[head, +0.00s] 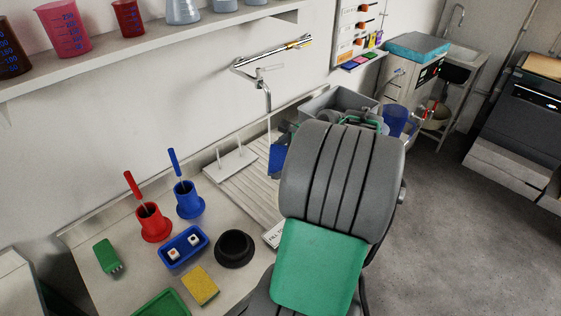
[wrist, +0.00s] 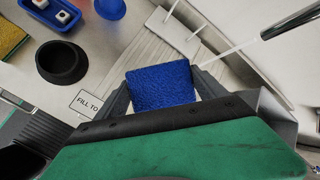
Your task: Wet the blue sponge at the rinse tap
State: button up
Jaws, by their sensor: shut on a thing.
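The blue sponge (wrist: 162,86) is held between the fingers of my gripper (wrist: 163,95) in the wrist view, over the ribbed draining board (wrist: 150,50). In the head view the sponge (head: 278,158) shows at the left of my arm, which hides most of my gripper. The rinse tap (head: 265,85) is on the wall, and a thin pale stream runs down from its spout towards the sponge. In the wrist view the spout (wrist: 290,22) is at upper right, and the stream ends near the sponge's upper right corner. I cannot tell whether the sponge is wet.
A yellow sponge (head: 201,286), a black round cup (head: 234,248), a blue tray (head: 184,246) with two small cubes, and red (head: 153,222) and blue (head: 189,200) brush holders stand left of my arm. A white pegged rack (head: 231,163) stands behind. A grey bin (head: 335,103) is beyond my arm.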

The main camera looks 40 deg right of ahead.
aim_at(276, 155)
jog(key=w+d+f, duration=0.2)
jog(key=w+d, duration=0.3)
jog(key=w, duration=0.6)
jog(key=shift+w+d+f, duration=0.15)
jog(key=shift+d+f, duration=0.1)
jog(key=shift+d, duration=0.15)
jog(key=shift+s+a+p, duration=0.25)
jog(key=shift+s+a, duration=0.4)
jog(key=shift+s, duration=0.55)
jog(key=shift+s+a+p, duration=0.2)
jog(key=shift+s+a, duration=0.4)
jog(key=shift+s, duration=0.6)
jog(key=shift+s+a+p, duration=0.25)
jog(key=shift+s+a, duration=0.4)
jog(key=shift+s, duration=0.55)
jog(key=s+r+p, duration=0.1)
jog(key=s+a+r+p, duration=0.1)
jog(key=p, duration=0.1)
jog(key=s+a+r+p, duration=0.1)
jog(key=r+p, duration=0.1)
jog(key=shift+s, duration=0.4)
jog(key=shift+s+a, duration=0.2)
jog(key=shift+s, duration=0.15)
